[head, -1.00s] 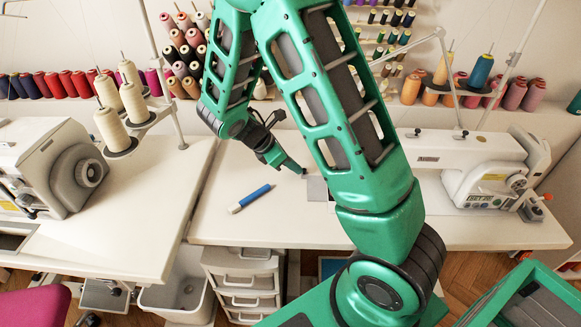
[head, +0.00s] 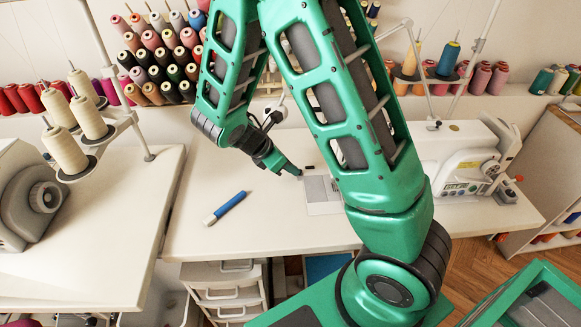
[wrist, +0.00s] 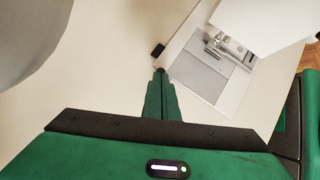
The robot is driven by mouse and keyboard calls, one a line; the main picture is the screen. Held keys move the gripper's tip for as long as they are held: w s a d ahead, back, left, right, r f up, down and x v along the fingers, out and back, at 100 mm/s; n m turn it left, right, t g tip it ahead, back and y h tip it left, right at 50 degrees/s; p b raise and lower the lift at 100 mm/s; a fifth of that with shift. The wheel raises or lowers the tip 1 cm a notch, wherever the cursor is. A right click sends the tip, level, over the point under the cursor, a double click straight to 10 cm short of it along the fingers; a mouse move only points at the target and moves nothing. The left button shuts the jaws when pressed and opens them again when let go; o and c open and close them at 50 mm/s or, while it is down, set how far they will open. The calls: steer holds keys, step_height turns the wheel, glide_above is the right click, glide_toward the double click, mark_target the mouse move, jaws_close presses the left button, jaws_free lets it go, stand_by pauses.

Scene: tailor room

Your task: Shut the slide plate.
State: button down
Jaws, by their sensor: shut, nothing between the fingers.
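The slide plate (head: 318,189) is a flat grey panel on the left end of the sewing machine's white bed. The wrist view shows it (wrist: 196,70) beside the metal needle area (wrist: 228,45). I cannot tell how much of a gap lies between them. My gripper (head: 299,173) points down at the bed's left edge, beside the plate. Its closed fingertips (wrist: 160,72) are just left of the plate in the wrist view, with nothing held. A small black block (wrist: 158,50) sits at the bed's edge by the tips. Whether they touch anything is unclear.
A blue and white pen-like tool (head: 225,208) lies on the white table (head: 265,228), left of the gripper. The sewing machine (head: 465,165) stands to the right, partly behind my arm. Thread cones (head: 75,125) on a stand are at left. The table front is clear.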

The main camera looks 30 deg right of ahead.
steer(key=shift+s+d, duration=0.1)
steer(key=shift+d, duration=0.1)
steer(key=a, duration=0.1)
steer(key=a+r, duration=0.1)
steer(key=a, duration=0.3)
steer(key=shift+r, duration=0.4)
steer(key=v, duration=0.9)
steer(key=s+d+r+m+t+y, duration=0.25)
steer(key=s+r+m+y, duration=0.2)
steer(key=m, duration=0.45)
steer(key=s+d+r+m+t+y, duration=0.2)
steer(key=s+d+r+m+y, duration=0.15)
steer(key=r+m, duration=0.4)
steer(key=s+d+f+m+g, duration=0.2)
steer(key=s+d+m, duration=0.2)
steer(key=s, duration=0.4)
steer(key=s+d+f+m+g, duration=0.1)
steer(key=s+d+m+g, duration=0.2)
steer(key=s+d, duration=0.4)
steer(key=shift+s+d+f+m, duration=0.25)
steer(key=shift+s+f+m, duration=0.15)
steer(key=shift+s+m, duration=0.2)
